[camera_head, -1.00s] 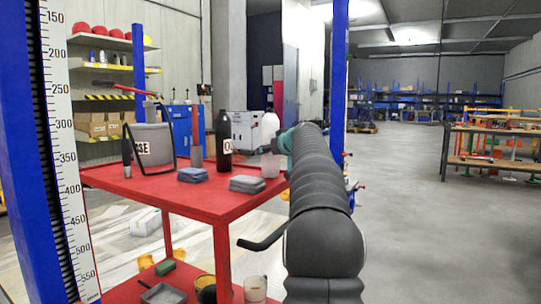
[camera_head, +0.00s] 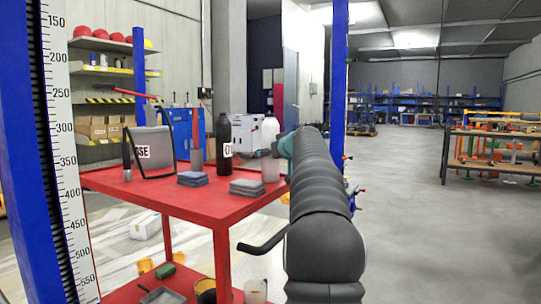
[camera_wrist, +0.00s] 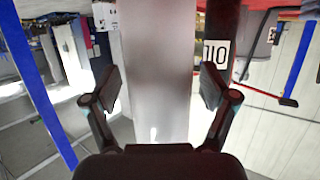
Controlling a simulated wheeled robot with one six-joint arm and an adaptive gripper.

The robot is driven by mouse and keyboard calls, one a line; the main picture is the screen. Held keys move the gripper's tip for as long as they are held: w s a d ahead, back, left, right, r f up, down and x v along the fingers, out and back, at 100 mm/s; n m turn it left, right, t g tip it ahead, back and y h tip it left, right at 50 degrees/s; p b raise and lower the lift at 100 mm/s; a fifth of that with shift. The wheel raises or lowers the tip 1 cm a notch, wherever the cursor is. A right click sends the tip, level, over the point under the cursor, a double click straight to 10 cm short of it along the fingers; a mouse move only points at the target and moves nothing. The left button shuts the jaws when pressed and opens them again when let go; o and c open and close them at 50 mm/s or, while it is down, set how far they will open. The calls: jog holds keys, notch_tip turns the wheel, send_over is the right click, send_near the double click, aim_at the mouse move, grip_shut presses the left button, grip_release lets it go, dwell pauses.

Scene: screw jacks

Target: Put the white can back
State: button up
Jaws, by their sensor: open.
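The white can (camera_head: 270,132) stands upright near the right rear of the red table, to the right of the dark bottle; its lower part looks greyer. My gripper (camera_head: 283,148) is just to its right in the head view, mostly hidden behind my arm. In the wrist view, which looks upside down, a pale grey-white cylinder (camera_wrist: 158,70), which looks like the can, lies between the fingers of my gripper (camera_wrist: 160,87). The fingers are apart, with a gap visible on both sides of it.
The red table (camera_head: 200,205) also holds a dark bottle (camera_head: 224,150) with a white label, a grey bucket (camera_head: 153,152) and two folded cloth stacks (camera_head: 192,179) (camera_head: 247,187). A blue post (camera_head: 339,70) stands behind my arm. The floor at the right (camera_head: 420,230) is clear.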

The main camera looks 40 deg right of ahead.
jog(key=b+v, duration=0.1)
jog(key=v, duration=1.1)
jog(key=shift+r, duration=0.1)
dwell(2.1)
